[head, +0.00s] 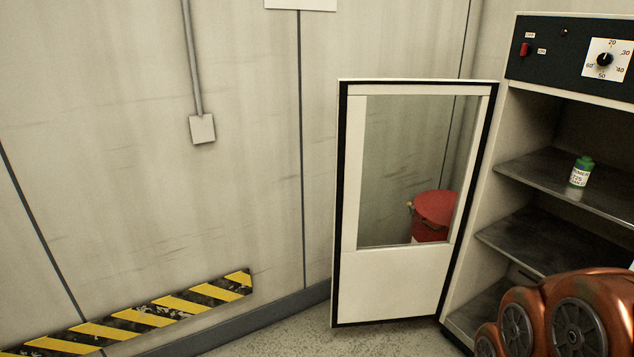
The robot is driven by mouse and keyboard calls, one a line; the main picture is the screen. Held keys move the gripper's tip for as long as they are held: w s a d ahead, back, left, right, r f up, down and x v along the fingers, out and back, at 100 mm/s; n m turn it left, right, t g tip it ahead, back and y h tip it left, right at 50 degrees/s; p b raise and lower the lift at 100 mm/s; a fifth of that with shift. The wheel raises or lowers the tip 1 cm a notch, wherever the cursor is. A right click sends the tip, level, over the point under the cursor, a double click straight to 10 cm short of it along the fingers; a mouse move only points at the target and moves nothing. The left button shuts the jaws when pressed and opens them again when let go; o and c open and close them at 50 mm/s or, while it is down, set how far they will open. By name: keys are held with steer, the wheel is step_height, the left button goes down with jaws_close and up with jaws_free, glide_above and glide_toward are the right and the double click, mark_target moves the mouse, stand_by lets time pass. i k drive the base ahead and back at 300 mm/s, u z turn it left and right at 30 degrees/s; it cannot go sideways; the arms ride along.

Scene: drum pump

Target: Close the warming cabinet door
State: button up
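The warming cabinet (524,95) stands at the right edge of the head view, with shelves inside and a dark control panel on top. Its door (390,283) is wide open, swung out to the left of the cabinet's opening. The door has a white frame with a black seal and a large glass window. Orange-brown, rounded parts with dark discs, which look like my arm, fill the lower right corner in front of the cabinet. My gripper is not in view. The door's outer face and any handle on it are hidden.
A small green bottle (581,173) stands on the upper shelf (545,170). A red-lidded container (435,213) shows through the door's glass. A wall with yellow-black striping (160,310) lies to the left. Some bare floor (290,335) shows left of the door.

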mark_target(371, 284)
steer(key=u, duration=0.85)
steer(key=i, duration=0.75)
steer(key=u, duration=0.95)
steer(key=i, duration=1.05)
steer(key=z, duration=1)
steer(key=i, duration=1.2)
steer(key=z, duration=0.3)
